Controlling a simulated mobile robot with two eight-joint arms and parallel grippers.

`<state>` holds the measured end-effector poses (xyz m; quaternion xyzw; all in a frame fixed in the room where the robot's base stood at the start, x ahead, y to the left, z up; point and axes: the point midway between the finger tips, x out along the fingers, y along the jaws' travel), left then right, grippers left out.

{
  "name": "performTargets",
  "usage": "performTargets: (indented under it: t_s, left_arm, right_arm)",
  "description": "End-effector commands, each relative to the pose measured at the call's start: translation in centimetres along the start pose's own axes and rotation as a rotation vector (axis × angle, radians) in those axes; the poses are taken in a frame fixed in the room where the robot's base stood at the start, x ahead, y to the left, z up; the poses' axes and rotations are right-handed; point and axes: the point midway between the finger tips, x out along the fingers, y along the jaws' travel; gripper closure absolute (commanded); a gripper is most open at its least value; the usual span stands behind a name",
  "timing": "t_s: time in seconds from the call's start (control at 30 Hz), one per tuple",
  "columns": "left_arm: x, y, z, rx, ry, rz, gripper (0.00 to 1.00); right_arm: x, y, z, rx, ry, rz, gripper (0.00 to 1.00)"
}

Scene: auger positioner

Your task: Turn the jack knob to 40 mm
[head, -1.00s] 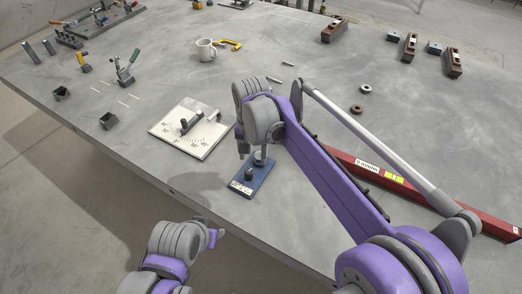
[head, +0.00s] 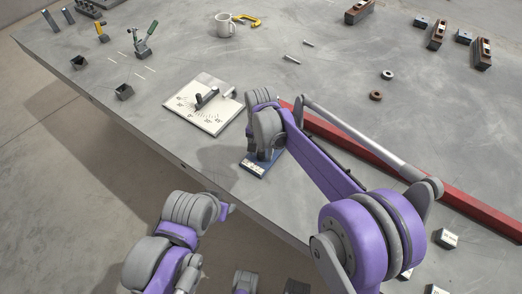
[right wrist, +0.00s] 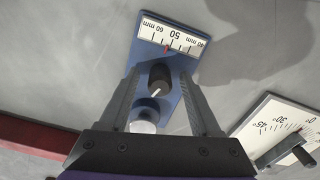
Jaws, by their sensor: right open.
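The jack is a small blue base (right wrist: 150,62) with a white scale plate (right wrist: 184,40) marked 60, 50 and 40 mm. A red pointer stands close to the 50 mark, on its 60 side. The black jack knob (right wrist: 160,76) has a white line on it. My right gripper (right wrist: 159,74) is open, its two fingers on either side of the knob with gaps showing; contact cannot be seen. In the head view the blue base (head: 254,168) is partly covered by my right wrist, which hides the knob.
A white angle-dial plate (head: 198,118) with a lever lies just left of the jack; it also shows in the right wrist view (right wrist: 270,118). A long red bar (head: 440,190) lies to the right. The table's front edge is close to the jack.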

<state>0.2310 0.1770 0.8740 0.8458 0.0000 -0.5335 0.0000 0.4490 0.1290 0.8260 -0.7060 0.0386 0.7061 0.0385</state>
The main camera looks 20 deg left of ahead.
Motion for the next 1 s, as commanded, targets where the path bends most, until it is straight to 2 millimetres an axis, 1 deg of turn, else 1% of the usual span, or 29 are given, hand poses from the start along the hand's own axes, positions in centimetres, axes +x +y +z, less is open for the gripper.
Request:
performTargets:
  t_s: [0.23,0.37,0.4,0.47,0.5,0.6,0.83,1.0]
  left_arm:
    - [0.00,0.00,0.00,0.000,0.000,0.000,0.50]
    - [0.00,0.00,0.00,0.000,0.000,0.000,0.50]
    - [0.00,0.00,0.00,0.000,0.000,0.000,0.50]
    - [0.00,0.00,0.00,0.000,0.000,0.000,0.50]
    - [0.00,0.00,0.00,0.000,0.000,0.000,0.50]
    - [0.00,0.00,0.00,0.000,0.000,0.000,0.50]
    - [0.00,0.00,0.00,0.000,0.000,0.000,0.50]
    - [0.08,0.00,0.06,0.000,0.000,0.000,0.50]
  right_arm:
    - [0.05,0.01,-0.01,0.000,0.000,0.000,0.36]
    - [0.04,0.01,-0.01,0.000,0.000,0.000,0.59]
    - [0.04,0.01,-0.01,0.000,0.000,0.000,0.66]
    - [0.03,0.01,-0.01,0.000,0.000,0.000,0.77]
    - [0.03,0.01,-0.01,0.000,0.000,0.000,0.84]
    - [0.02,0.01,-0.01,0.000,0.000,0.000,1.00]
    - [0.02,0.01,-0.01,-0.003,0.000,0.000,1.00]
    - [0.03,0.01,0.00,-0.036,0.000,0.000,1.00]
